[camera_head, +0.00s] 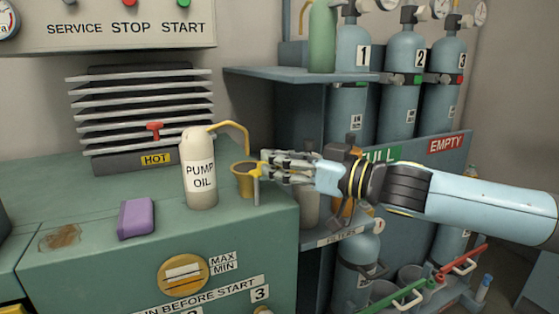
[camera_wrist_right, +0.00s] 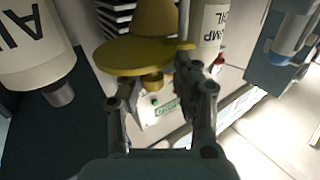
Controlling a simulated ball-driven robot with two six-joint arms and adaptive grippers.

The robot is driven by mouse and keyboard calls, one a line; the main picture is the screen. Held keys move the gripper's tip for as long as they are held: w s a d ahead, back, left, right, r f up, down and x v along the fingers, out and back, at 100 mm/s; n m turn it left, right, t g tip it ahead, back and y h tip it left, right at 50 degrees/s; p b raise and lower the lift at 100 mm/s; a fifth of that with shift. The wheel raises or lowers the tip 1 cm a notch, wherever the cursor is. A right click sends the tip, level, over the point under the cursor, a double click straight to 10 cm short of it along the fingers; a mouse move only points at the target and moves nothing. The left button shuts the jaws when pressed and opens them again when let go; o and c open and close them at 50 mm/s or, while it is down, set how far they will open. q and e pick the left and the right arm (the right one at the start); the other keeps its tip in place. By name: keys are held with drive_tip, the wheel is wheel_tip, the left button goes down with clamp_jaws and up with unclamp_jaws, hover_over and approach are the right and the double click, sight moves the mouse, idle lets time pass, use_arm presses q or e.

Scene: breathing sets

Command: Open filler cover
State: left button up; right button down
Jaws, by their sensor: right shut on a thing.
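The yellow filler (camera_head: 245,182) stands on the green machine top, just right of the cream PUMP OIL bottle (camera_head: 200,172). It looks like a small cup with a dark round top. My right gripper (camera_head: 267,165) reaches in from the right, its fingertips at the filler's right side. In the right wrist view a flat yellow disc (camera_wrist_right: 125,57), apparently the filler cover, lies in front of the fingers, with a yellow cone behind it. The gripper is shut on the cover; the exact contact is partly hidden. My left gripper is not in view.
A purple block (camera_head: 136,217) lies on the machine top at front left. A vent with a red handle (camera_head: 154,130) and a HOT label stands behind. A blue shelf (camera_head: 290,74) and numbered cylinders (camera_head: 405,80) stand at right. The machine top left of the bottle is mostly clear.

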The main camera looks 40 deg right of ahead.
drive_tip(key=shift+w+d, duration=0.15)
drive_tip(key=shift+d, duration=0.05)
drive_tip(key=c, duration=1.3)
unclamp_jaws()
drive_tip(key=shift+o, duration=0.6)
drive_tip(key=shift+d+f, duration=0.1)
drive_tip(key=shift+d, duration=0.1)
drive_tip(key=shift+a, duration=0.15)
